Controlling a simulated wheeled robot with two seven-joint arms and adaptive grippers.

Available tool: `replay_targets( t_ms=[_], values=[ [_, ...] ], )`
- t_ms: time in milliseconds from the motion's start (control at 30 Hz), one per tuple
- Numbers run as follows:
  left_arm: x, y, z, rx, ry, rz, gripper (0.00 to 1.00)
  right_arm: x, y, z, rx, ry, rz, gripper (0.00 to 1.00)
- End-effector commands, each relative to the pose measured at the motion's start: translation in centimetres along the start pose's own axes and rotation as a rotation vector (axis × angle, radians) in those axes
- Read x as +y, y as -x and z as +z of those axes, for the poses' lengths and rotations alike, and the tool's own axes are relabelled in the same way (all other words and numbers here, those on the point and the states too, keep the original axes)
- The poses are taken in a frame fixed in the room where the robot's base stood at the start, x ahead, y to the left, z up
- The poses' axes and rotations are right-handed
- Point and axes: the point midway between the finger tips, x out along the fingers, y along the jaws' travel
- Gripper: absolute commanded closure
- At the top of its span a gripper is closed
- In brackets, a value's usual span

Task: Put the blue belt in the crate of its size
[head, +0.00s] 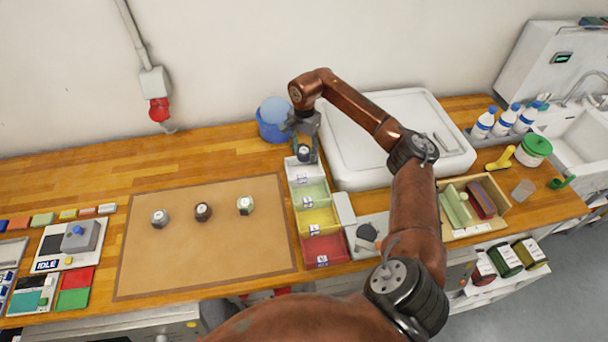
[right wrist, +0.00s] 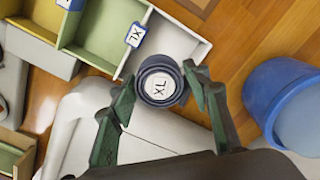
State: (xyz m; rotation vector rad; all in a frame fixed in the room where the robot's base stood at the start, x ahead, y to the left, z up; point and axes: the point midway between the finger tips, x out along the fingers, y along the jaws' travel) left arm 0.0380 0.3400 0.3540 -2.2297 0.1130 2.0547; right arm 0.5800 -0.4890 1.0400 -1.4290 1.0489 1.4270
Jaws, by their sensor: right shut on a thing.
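The blue belt (head: 304,153) is a dark blue roll held in my right gripper (head: 304,146), above the far end of a row of crates. In the right wrist view the belt (right wrist: 160,82) sits between the fingertips, its white label reading XL. The row holds a white crate (right wrist: 178,42), a green crate (head: 311,193), a yellow crate (head: 318,218) and a red crate (head: 324,248). The belt is over or near the white crate's edge; its height above it is unclear. A tag reading XL (right wrist: 135,35) is at the wall between white and green. My left gripper is out of view.
Three other rolled belts, grey (head: 160,217), brown (head: 203,211) and green (head: 245,205), stand on a brown mat (head: 210,255). A blue bucket (head: 273,122) stands behind the crates. A big white tray (head: 450,165) lies right of them. Bare wood lies left of the bucket.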

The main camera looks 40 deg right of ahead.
Motion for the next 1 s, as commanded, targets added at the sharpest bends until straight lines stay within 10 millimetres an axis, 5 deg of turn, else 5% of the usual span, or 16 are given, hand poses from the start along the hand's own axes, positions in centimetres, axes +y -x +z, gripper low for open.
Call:
replay_targets(
  t_ms=[700,1000],
  values=[
    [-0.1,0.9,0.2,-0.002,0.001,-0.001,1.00,0.0,-9.3,-0.3,-0.005,-0.019,0.001,0.83],
    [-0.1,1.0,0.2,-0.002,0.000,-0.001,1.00,0.0,-9.9,-0.4,-0.001,-0.018,-0.001,0.83]
  ],
)
